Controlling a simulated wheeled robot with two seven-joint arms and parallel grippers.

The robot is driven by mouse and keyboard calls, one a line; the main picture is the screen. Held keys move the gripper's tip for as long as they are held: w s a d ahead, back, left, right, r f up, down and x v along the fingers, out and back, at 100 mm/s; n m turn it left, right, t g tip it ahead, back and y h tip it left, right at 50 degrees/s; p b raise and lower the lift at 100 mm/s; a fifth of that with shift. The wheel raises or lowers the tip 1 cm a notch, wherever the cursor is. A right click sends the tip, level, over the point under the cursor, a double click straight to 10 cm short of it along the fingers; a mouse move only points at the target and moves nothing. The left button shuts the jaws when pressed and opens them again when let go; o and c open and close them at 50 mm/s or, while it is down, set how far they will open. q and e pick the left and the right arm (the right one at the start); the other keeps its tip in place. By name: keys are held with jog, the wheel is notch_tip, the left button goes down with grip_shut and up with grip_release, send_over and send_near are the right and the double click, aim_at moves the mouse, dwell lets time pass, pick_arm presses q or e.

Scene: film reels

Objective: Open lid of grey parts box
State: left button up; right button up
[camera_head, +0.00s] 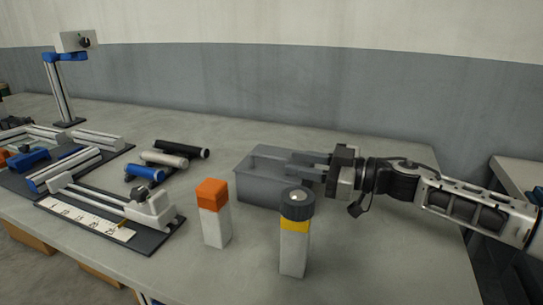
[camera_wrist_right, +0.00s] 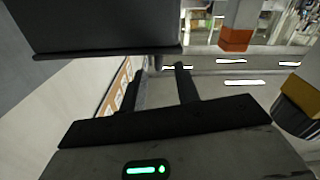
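The grey parts box (camera_head: 262,190) stands on the bench, right of centre, with its lid (camera_head: 262,160) down. A low bar shows on the lid's left part. In the right wrist view a dark grey body, apparently the box (camera_wrist_right: 90,30), fills the upper left. My right gripper (camera_head: 290,163) reaches in from the right with its fingers level at the box's upper right side. Its two fingers (camera_wrist_right: 160,78) are apart with nothing visible between them. Their tips appear close to the box edge; contact cannot be told. My left gripper is not in view.
A white block with an orange top (camera_head: 213,195) and a white block with a dark, yellow-banded top (camera_head: 295,225) stand in front of the box. Blue, white and black cylinders (camera_head: 165,160) lie to its left. A slide fixture (camera_head: 110,220) is farther left. The front right bench is clear.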

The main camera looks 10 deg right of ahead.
aim_at(284, 160)
jog(key=x, duration=0.6)
jog(key=shift+w+a, duration=0.3)
grip_shut()
